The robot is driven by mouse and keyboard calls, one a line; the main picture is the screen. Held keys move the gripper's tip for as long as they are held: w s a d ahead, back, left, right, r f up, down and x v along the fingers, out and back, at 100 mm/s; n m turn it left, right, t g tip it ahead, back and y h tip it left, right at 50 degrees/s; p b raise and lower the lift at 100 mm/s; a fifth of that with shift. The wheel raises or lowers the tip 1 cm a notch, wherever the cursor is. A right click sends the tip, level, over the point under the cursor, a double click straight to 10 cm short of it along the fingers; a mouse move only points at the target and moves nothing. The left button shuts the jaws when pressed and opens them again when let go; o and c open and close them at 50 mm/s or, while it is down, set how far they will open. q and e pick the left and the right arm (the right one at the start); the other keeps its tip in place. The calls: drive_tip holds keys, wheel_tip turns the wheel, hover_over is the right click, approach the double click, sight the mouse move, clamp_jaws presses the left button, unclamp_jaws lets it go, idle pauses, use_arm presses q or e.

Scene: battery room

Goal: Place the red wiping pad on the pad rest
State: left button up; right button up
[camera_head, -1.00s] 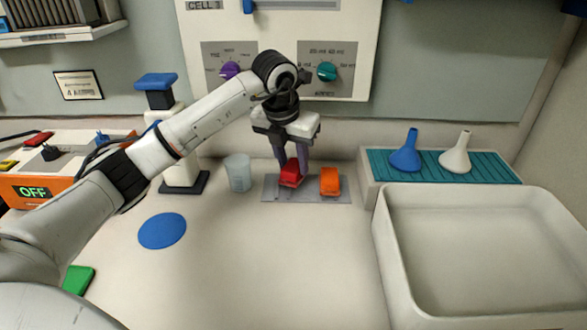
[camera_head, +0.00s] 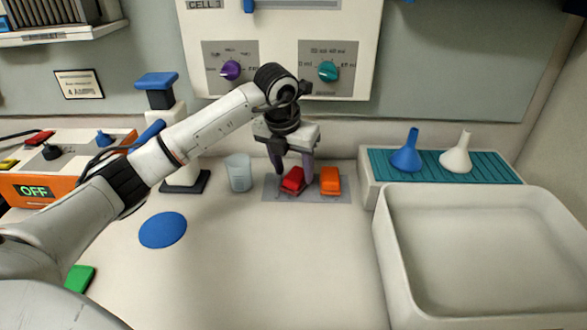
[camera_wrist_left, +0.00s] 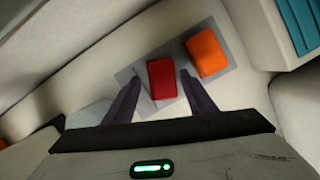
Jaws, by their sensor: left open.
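The red wiping pad (camera_head: 293,180) lies on the grey pad rest (camera_head: 318,197), slightly turned, to the left of the orange pad (camera_head: 330,180). My left gripper (camera_head: 293,176) is open, its two dark fingers apart on either side of the red pad. In the left wrist view the red pad (camera_wrist_left: 161,79) lies just beyond and between the open fingertips (camera_wrist_left: 160,82), with the orange pad (camera_wrist_left: 207,53) beside it on the grey rest (camera_wrist_left: 226,52). Whether a finger touches the red pad I cannot tell. My right gripper does not show.
A clear beaker (camera_head: 239,172) stands left of the rest. A blue disc (camera_head: 163,230) lies on the counter front left. A blue funnel (camera_head: 406,155) and a white funnel (camera_head: 457,155) stand on a teal rack (camera_head: 490,168). A large white tray (camera_head: 383,250) fills the right. The counter's middle is clear.

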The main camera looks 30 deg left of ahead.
use_arm(q)
drive_tip(key=v, duration=1.2)
drive_tip(key=shift+f, duration=0.1)
